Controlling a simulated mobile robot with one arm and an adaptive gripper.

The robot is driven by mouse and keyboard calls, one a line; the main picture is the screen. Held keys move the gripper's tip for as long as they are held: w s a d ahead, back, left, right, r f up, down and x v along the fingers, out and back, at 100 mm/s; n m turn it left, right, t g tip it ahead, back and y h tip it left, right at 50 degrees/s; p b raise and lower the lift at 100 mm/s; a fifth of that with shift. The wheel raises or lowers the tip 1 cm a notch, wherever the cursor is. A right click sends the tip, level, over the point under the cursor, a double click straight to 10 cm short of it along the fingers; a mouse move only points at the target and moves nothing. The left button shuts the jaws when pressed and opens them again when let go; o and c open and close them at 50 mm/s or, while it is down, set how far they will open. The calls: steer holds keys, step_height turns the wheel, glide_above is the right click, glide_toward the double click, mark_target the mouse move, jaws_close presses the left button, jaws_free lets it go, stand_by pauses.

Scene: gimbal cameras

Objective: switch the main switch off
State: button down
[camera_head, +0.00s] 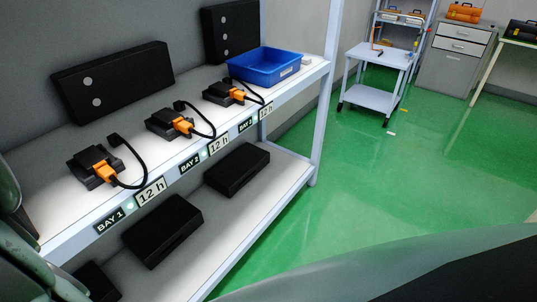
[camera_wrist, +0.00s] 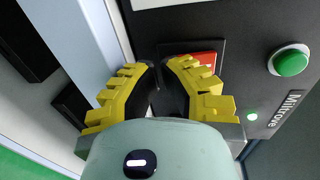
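In the wrist view a red switch (camera_wrist: 207,59) sits in a black frame on a dark panel (camera_wrist: 232,22). My gripper (camera_wrist: 160,65), with yellow ribbed fingers and black pads, is in front of this switch and hides its left and lower parts. The fingertips are drawn close together with only a narrow gap, and nothing shows held between them. I cannot tell whether they touch the switch. The switch's position, on or off, is not clear. The head view shows neither the switch nor my gripper.
The head view shows a shelf (camera_head: 230,118) with charging bays, orange plugs and a blue bin (camera_head: 268,72). A trolley (camera_head: 375,100) stands beyond clear green floor.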

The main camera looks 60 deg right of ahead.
steer(key=shift+w+d+f, duration=0.1)
steer(key=shift+w+f, duration=0.05)
steer(key=shift+w, duration=0.05)
stand_by(0.3)
steer(key=shift+w+f+t+b, duration=0.3)
steer(key=shift+f+b, duration=0.1)
steer(key=shift+b, duration=0.85)
steer(key=shift+r, duration=0.35)
